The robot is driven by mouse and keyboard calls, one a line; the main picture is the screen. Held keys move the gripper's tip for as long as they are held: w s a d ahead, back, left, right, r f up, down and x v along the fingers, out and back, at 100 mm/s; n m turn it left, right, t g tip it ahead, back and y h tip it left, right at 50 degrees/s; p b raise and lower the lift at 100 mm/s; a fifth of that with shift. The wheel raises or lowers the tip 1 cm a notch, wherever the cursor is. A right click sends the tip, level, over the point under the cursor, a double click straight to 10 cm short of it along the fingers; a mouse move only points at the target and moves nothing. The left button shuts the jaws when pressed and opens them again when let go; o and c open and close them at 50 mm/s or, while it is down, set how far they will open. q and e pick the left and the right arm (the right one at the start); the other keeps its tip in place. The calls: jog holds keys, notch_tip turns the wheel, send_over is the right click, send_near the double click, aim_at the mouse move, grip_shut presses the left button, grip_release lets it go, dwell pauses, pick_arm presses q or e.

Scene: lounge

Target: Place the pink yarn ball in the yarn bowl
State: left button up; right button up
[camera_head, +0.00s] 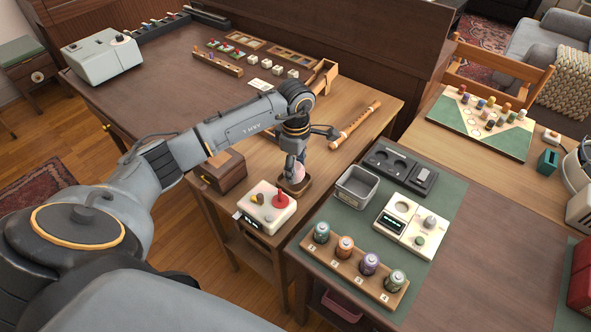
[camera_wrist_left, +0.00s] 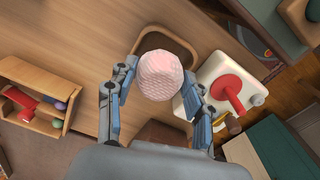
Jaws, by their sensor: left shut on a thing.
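The pink yarn ball (camera_head: 298,173) is between the fingers of my left gripper (camera_head: 294,163), which is shut on it. In the left wrist view the ball (camera_wrist_left: 160,76) shows clearly between the two fingers (camera_wrist_left: 158,88). A brown rounded-square wooden piece, likely the yarn bowl (camera_head: 295,189), stands on the wooden side table just under the ball. In the left wrist view its dark rim (camera_wrist_left: 168,27) shows behind the ball, which hides part of it. I cannot tell whether the ball touches it. My right gripper is in neither view.
A cream box with a red joystick (camera_head: 266,207) stands close beside the bowl; it also shows in the left wrist view (camera_wrist_left: 225,88). A brown wooden box (camera_head: 219,171) is to the left, a recorder (camera_head: 355,125) behind, and a grey bin (camera_head: 355,188) to the right.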

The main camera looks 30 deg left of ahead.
pick_arm(q)
notch_tip(320, 180, down, 2)
jog(key=shift+f, duration=0.25)
jog(key=o, duration=1.2)
jog(key=shift+r, duration=0.1)
jog(key=shift+c, duration=0.2)
jog(key=shift+r, duration=0.2)
notch_tip(320, 180, up, 12)
jog(key=shift+b, duration=0.75)
